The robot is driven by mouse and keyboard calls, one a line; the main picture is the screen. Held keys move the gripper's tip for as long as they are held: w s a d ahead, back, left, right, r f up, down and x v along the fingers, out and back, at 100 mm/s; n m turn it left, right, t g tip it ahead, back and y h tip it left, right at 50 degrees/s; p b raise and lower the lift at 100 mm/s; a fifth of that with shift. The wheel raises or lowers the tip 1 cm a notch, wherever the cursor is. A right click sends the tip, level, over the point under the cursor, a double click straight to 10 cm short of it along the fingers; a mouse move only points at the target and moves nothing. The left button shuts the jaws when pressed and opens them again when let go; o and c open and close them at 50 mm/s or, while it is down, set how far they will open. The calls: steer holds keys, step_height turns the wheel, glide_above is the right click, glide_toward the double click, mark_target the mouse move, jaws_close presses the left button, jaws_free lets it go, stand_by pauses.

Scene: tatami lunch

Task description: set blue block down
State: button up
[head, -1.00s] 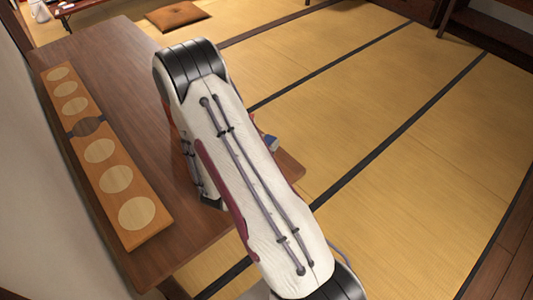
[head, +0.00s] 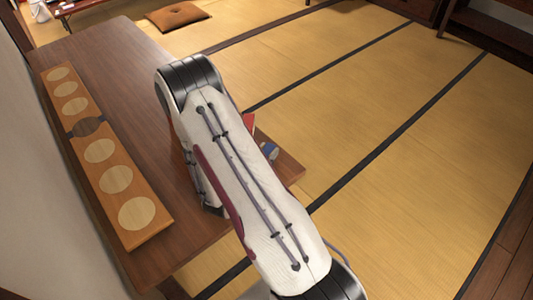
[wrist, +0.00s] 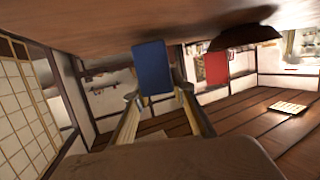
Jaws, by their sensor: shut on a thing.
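The blue block (wrist: 152,68) is between my fingertips in the wrist view, and my gripper (wrist: 155,97) is shut on it. The wrist view looks upside down, with the brown table surface (wrist: 90,30) along the top. The block's upper edge in that view appears close to this surface; I cannot tell whether it touches. In the head view a small part of the blue block (head: 270,150) shows beside my arm, over the near right part of the table (head: 288,168). My arm hides most of the gripper there.
A red block (wrist: 216,67) is right of the blue one in the wrist view; part of it (head: 249,122) shows in the head view. A dark bowl-like thing (wrist: 245,38) is near it. A long board with pale circles (head: 117,180) lies along the table's left side.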

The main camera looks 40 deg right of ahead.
steer(key=shift+f, duration=0.35)
steer(key=shift+f, duration=0.1)
steer(key=o, duration=1.1)
steer(key=shift+v, duration=6)
